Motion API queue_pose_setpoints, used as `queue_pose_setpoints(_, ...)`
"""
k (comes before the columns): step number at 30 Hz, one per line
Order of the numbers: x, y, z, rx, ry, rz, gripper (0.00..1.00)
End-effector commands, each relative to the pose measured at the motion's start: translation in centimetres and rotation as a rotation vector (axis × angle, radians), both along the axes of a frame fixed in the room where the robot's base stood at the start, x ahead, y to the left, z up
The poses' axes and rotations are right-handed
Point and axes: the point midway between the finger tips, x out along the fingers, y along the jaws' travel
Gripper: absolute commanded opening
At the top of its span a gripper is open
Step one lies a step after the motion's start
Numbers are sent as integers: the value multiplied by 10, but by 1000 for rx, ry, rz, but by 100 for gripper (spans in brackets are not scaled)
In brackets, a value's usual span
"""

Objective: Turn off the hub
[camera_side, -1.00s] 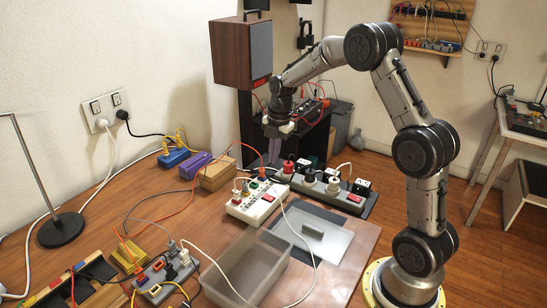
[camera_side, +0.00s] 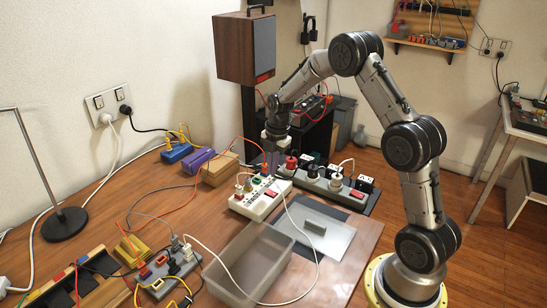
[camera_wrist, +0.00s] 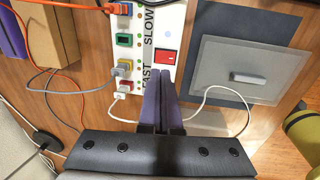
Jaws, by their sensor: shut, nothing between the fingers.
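The hub is a white strip (camera_side: 246,210) on the table. In the wrist view the white hub (camera_wrist: 149,38) carries the words SLOW and FAST, a column of coloured plugs, small indicator lights and a red rocker switch (camera_wrist: 166,57). The switch also shows in the side view (camera_side: 271,194). My gripper (camera_wrist: 163,74) is shut and empty, its fingers together. In the wrist view its tips appear just below the red switch and cover part of the hub's lower end. In the side view my gripper (camera_side: 271,160) is above and behind the hub. I cannot tell the switch's position.
A dark grey power strip (camera_side: 318,184) with plugs stands behind the hub. A small grey strip (camera_side: 167,278) lies at front left, near a translucent bin (camera_side: 240,262). Loose cables cross the table.

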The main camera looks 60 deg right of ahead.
Motion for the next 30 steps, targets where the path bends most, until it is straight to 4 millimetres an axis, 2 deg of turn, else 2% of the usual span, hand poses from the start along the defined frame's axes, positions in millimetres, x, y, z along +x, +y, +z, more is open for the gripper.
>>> queue_pose_setpoints(1,0,1,-12,2,4,0,0)
queue_pose_setpoints(6,4,0,-42,1,3,0,0)
queue_pose_setpoints(12,8,0,-65,0,1,0,0)
queue_pose_setpoints(30,11,0,-78,0,1,0,0)
